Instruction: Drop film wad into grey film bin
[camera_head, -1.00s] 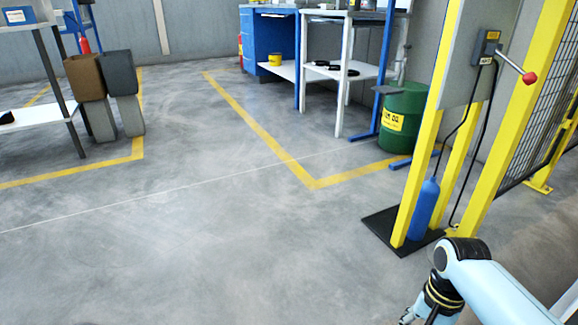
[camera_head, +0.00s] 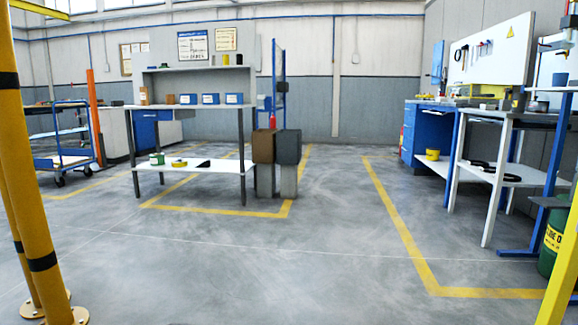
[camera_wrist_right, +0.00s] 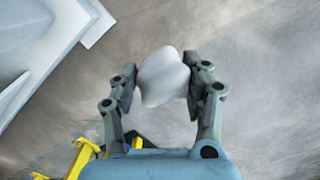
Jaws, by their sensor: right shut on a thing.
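The film wad (camera_wrist_right: 163,82) is a whitish, rounded lump in the right wrist view. My right gripper (camera_wrist_right: 162,74) is shut on it, with one finger on each side. The floor shows behind it. In the head view, a dark grey box-shaped bin (camera_head: 288,146) stands beside a brown one (camera_head: 263,145), at the right end of a workbench. Both sit above lighter grey blocks, and their insides are hidden. Neither gripper shows in the head view, and the bins are well across the floor. My left gripper is not in view.
The workbench (camera_head: 190,167) stands left of the bins. Yellow posts (camera_head: 30,170) are close at the left. A blue trolley (camera_head: 62,150) stands beyond them. A white table (camera_head: 490,180) and green drum (camera_head: 550,262) are at the right. The middle floor is clear.

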